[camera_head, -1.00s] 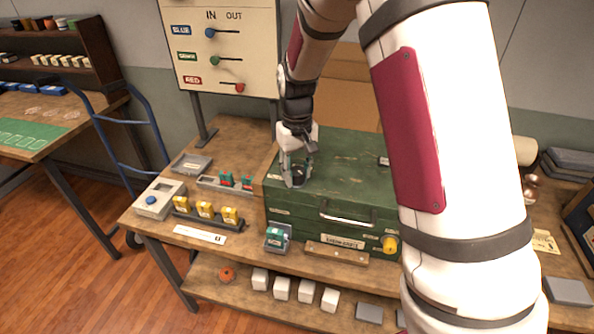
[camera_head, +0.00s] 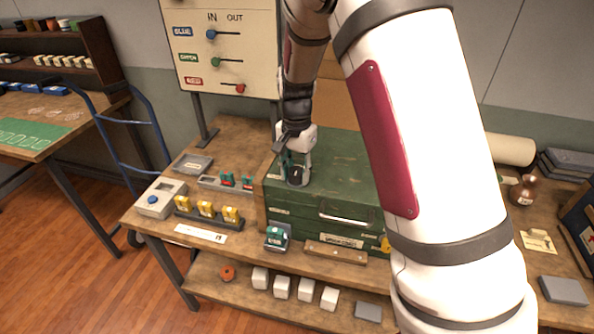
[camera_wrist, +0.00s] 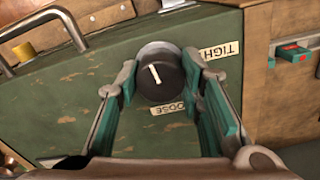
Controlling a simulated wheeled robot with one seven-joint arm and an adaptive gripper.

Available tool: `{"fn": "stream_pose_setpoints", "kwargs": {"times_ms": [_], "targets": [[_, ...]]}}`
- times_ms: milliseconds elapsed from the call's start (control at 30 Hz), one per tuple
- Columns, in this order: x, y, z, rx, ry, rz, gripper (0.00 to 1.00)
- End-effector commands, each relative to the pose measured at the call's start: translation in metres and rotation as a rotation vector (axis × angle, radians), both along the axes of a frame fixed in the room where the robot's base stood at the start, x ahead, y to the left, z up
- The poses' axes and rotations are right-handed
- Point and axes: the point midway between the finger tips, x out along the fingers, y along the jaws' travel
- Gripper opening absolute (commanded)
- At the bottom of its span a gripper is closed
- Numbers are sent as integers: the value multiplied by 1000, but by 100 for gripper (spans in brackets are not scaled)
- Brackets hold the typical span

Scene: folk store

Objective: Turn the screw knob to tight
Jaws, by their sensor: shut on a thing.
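The screw knob (camera_wrist: 168,84) is black and round with a white line on its top. It stands on the green chest (camera_wrist: 70,92), near the chest's left end in the head view (camera_head: 345,165). My gripper (camera_wrist: 163,78) reaches down over the knob, its teal-padded fingers closed on opposite sides of it. My gripper also shows in the head view (camera_head: 297,170), hiding part of the knob. A "TIGHT" label (camera_wrist: 219,50) and a "LOOSE" label (camera_wrist: 173,107), partly covered, lie beside the knob. The white line is slanted and does not clearly meet either label.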

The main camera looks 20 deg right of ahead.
Motion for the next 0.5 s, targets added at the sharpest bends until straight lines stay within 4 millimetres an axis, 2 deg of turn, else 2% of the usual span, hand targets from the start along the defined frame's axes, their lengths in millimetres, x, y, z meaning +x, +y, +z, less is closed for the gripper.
{"fn": "stream_pose_setpoints", "kwargs": {"times_ms": [500], "targets": [[0, 1, 0, -1, 1, -488, 6]]}}
